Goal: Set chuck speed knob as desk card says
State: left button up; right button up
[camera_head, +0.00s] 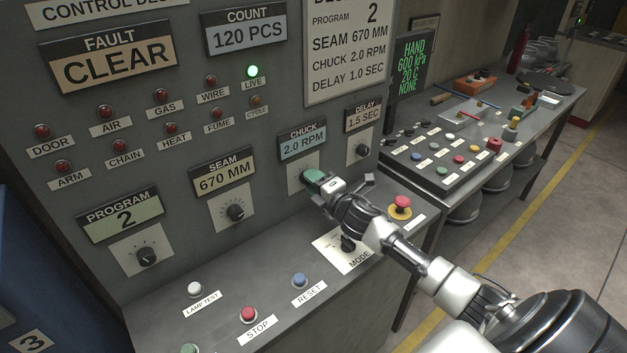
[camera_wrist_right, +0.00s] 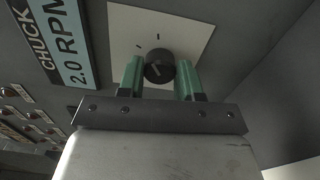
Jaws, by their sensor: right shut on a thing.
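The chuck speed knob (camera_wrist_right: 158,66) is a round black dial on a pale plate in the right wrist view. The green fingers of my right gripper (camera_head: 313,180) are shut on it, one on each side, and hide it in the head view. The chuck display (camera_head: 302,143) above it reads 2.0 RPM. The desk card (camera_head: 349,45) reads PROGRAM 2, SEAM 670 MM, CHUCK 2.0 RPM, DELAY 1.0 SEC. My left gripper is not in view.
The seam knob (camera_head: 235,212) and program knob (camera_head: 146,257) are to the left; the delay knob (camera_head: 362,150) is to the right. A red mushroom button (camera_head: 401,203) and the mode knob (camera_head: 348,243) lie close to my right arm. The live lamp (camera_head: 252,71) glows green.

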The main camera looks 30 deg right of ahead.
jog(key=shift+m+p, duration=0.45)
jog(key=shift+m, duration=1.65)
jog(key=o, duration=0.9)
jog(key=shift+f, duration=0.1)
jog(key=shift+s+d+b, duration=0.15)
jog(key=shift+s+b, duration=0.25)
jog(key=shift+s, duration=1.4)
jog(key=shift+s+d+b, duration=0.15)
jog(key=shift+s+b, duration=0.25)
jog(key=shift+s, duration=1.4)
jog(key=shift+s+d+b, duration=0.15)
jog(key=shift+s+b, duration=0.25)
jog(key=shift+s, duration=1.4)
